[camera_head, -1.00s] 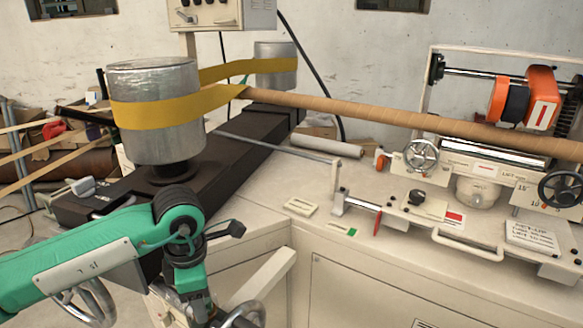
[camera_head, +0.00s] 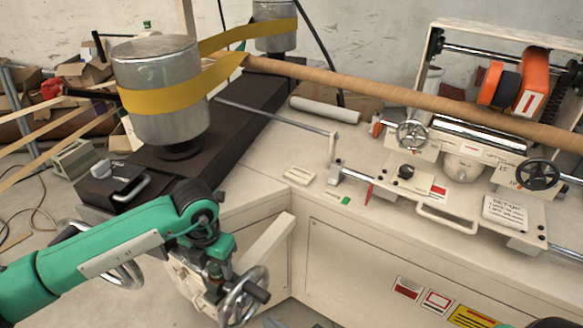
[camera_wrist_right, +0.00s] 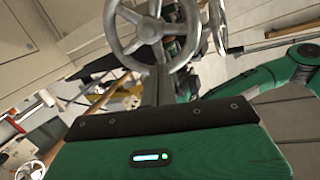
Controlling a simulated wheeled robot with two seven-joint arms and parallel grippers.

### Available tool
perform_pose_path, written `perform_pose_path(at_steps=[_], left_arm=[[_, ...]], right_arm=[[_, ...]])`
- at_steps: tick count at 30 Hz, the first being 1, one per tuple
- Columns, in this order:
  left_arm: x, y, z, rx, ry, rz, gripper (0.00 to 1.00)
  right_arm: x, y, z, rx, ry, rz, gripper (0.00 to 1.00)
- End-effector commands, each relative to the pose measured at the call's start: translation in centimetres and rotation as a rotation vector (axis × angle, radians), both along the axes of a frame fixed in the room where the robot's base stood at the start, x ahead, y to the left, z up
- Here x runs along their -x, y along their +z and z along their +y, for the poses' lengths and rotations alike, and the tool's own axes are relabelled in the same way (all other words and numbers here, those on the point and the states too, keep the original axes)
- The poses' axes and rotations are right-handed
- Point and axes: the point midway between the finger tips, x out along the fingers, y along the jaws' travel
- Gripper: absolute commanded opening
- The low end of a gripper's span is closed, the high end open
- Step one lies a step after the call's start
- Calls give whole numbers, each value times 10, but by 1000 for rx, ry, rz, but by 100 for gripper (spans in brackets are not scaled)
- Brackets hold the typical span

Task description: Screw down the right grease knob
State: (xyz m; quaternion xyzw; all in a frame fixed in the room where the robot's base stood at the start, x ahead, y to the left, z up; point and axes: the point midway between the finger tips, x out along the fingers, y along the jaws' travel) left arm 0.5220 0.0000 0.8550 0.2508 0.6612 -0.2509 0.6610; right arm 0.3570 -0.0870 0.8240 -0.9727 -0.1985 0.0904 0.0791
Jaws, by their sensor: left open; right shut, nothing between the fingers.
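I cannot pick out the right grease knob with certainty; it may be hidden or too small among the parts by the lower handwheels. My left gripper (camera_head: 218,272) hangs below its green forearm, close to the right lower handwheel (camera_head: 243,296); its fingers are hard to make out. My right gripper (camera_wrist_right: 157,87) shows in the right wrist view as a dark narrow shape beyond its green housing. It is shut and empty, in front of a spoked handwheel (camera_wrist_right: 150,28). I cannot tell whether it touches anything.
The left lower handwheel (camera_head: 122,262) is partly behind my left arm. A silver drum with a yellow belt (camera_head: 160,95) stands behind. A brown tube (camera_head: 345,84) crosses toward an orange unit (camera_head: 532,82). The white cabinet top (camera_head: 290,150) carries handwheels and a black knob (camera_head: 405,172).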

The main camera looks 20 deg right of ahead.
Motion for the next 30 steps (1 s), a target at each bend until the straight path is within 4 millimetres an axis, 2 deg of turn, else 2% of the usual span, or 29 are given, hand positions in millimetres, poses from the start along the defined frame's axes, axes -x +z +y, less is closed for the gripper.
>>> perform_pose_path(at_steps=[1, 30], left_arm=[[1, 6, 0, 0, 36, 3, 51], [2, 6, -4, -1, 876, 2, 51]], right_arm=[[0, 13, 0, 0, 0, 0, 0], [0, 128, 0, 0, 0, 0, 0]])
